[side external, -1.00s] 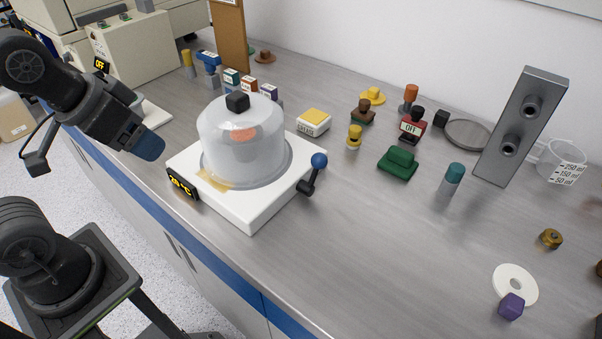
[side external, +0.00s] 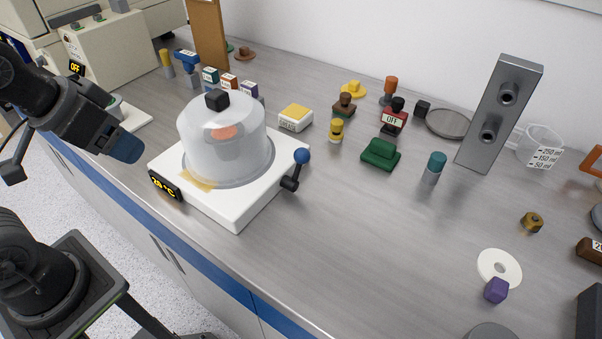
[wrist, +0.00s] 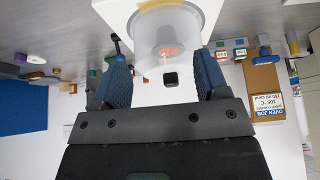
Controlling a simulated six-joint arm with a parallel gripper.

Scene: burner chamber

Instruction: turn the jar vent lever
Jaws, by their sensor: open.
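The jar (side external: 222,140) is a clear dome with a black knob on top, standing on a white square base (side external: 240,205) with a lit temperature display on its front left. An orange-red item shows inside it. The vent lever (side external: 291,180) is a black arm with a blue ball, on the right side of the base, ball pointing up. My gripper (side external: 128,148) is left of the jar, apart from it. In the wrist view my gripper (wrist: 160,85) is open, with two blue-padded fingers and nothing between them; the jar (wrist: 168,45) lies beyond the fingertips.
Right of the jar stand a green block (side external: 380,154), a teal-capped bottle (side external: 433,168) and a tall grey block (side external: 498,115). A white ring (side external: 499,266) and purple cube (side external: 495,290) lie at front right. The bench just right of the lever is clear.

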